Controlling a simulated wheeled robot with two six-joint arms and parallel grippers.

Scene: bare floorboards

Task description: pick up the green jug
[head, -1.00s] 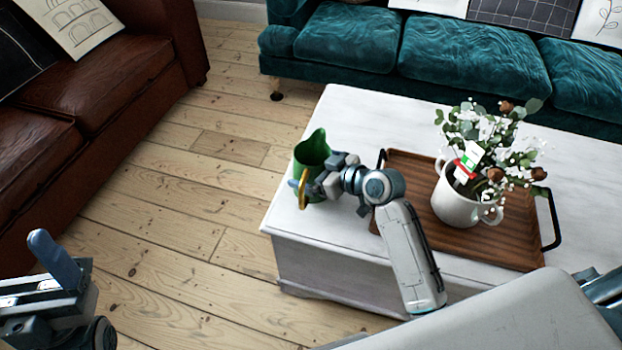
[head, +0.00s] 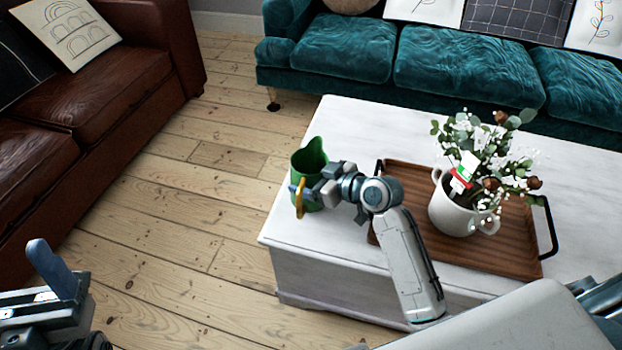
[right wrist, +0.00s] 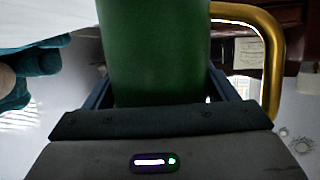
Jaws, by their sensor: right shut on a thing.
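The green jug (head: 308,164) has a yellow handle and is at the left end of the white table in the head view. It looks upright; I cannot tell whether its base touches the tabletop. My right gripper (head: 312,190) is shut on the jug's body from the near right side. In the right wrist view the jug (right wrist: 153,50) fills the space between the fingers, with its gold handle (right wrist: 274,60) to the right. My left gripper (head: 52,282) is at the lower left, over the floor and away from the jug; only part of it shows.
A brown wooden tray (head: 398,178) with black handles lies on the white table (head: 340,125), right of the jug. A white pot (head: 452,212) of flowers stands on it. A teal sofa (head: 345,45) is behind, a brown leather sofa (head: 110,70) at left. Bare floor lies between.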

